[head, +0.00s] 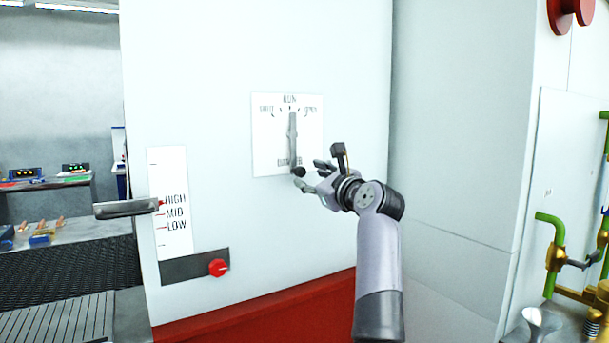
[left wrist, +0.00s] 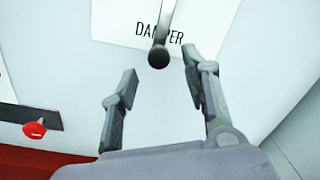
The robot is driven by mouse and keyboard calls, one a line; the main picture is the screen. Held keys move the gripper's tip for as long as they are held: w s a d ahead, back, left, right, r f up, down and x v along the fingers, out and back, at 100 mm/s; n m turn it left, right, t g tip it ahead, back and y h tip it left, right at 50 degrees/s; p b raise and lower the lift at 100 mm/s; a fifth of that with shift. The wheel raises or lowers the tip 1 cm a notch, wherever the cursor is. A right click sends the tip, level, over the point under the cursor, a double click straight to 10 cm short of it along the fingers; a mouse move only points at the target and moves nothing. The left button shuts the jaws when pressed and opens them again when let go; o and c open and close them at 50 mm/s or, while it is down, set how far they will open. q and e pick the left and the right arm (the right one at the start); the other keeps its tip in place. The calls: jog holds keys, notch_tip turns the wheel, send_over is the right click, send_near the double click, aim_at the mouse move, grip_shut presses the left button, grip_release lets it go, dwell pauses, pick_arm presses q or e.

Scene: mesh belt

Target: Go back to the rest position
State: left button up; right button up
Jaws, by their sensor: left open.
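My left gripper (head: 309,175) is open in front of the white cabinet wall, at the lower right of the damper plate (head: 265,135). The grey damper lever (head: 291,135) stands about upright on the plate, its black knob (head: 298,172) at the lower end. In the left wrist view, my two fingers (left wrist: 160,66) are spread wide. The black knob (left wrist: 158,57) shows between the fingertips, with a gap on each side and nothing gripped. The lettering "DAMPER" (left wrist: 144,29) is partly covered by the lever. My right gripper is not in view.
A HIGH/MID/LOW scale (head: 172,190) has a grey handle (head: 125,208) at its left. A red knob (head: 218,267) sits below, also in the left wrist view (left wrist: 35,129). Green and brass pipes (head: 551,250) stand at right. A dark mesh belt (head: 70,260) runs at left.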

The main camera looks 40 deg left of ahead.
pick_arm(q)
jog(key=shift+v, duration=1.15)
